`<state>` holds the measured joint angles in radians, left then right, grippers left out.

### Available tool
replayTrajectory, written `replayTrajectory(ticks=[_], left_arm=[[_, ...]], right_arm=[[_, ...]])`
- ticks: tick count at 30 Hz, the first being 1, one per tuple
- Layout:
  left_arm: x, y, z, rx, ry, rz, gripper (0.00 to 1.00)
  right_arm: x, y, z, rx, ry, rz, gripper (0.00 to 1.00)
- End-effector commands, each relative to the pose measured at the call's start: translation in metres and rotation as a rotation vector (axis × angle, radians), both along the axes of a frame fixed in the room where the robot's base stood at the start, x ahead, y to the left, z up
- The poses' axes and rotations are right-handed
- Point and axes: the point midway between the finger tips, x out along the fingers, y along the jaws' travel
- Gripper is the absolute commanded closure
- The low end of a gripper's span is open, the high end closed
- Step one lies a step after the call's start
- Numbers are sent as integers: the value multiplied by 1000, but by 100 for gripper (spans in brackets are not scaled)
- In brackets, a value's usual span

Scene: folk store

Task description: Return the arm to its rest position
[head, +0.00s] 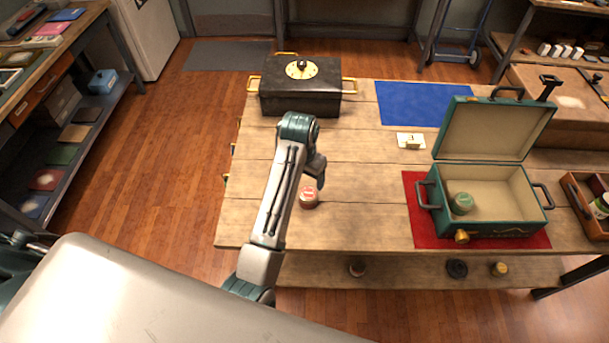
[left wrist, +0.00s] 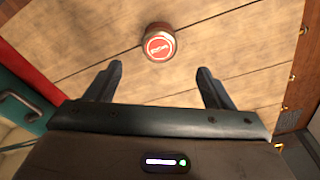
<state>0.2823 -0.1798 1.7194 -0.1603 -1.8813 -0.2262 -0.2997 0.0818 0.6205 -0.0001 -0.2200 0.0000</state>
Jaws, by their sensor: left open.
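My left arm reaches from the bottom of the head view over the wooden table, with its left gripper (head: 319,172) pointing down above the table top. In the left wrist view the two fingers of this gripper (left wrist: 159,76) are spread apart with nothing between them. A small jar with a red label (head: 309,198) stands on the table close by the gripper. In the left wrist view the jar (left wrist: 159,43) is just beyond the fingertips, apart from them. My right gripper is not in view.
A black box with a yellow dial (head: 301,92) stands at the table's back left. An open green case (head: 490,228) holding a green round item (head: 461,203) sits on a red mat (head: 421,236). A blue mat (head: 425,103) lies behind. The table middle is mostly clear.

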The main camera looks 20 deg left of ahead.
Motion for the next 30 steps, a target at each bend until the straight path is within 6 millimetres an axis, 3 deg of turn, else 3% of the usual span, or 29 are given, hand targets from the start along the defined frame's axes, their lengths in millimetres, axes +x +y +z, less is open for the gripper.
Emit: replayTrajectory(ticks=[10,14,17,22,27,30], left_arm=[[0,0,-1,0,0,0,25],[-11,7,-8,5,-4,15,25],[-38,23,-21,15,-17,43,25],[-109,59,-40,44,-64,104,25],[-179,84,-39,68,-117,135,25],[-207,92,-33,73,-140,141,25]], right_arm=[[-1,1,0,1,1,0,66],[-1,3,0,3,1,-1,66],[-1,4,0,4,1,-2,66],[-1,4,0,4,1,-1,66],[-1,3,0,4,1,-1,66],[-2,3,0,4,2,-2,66]])
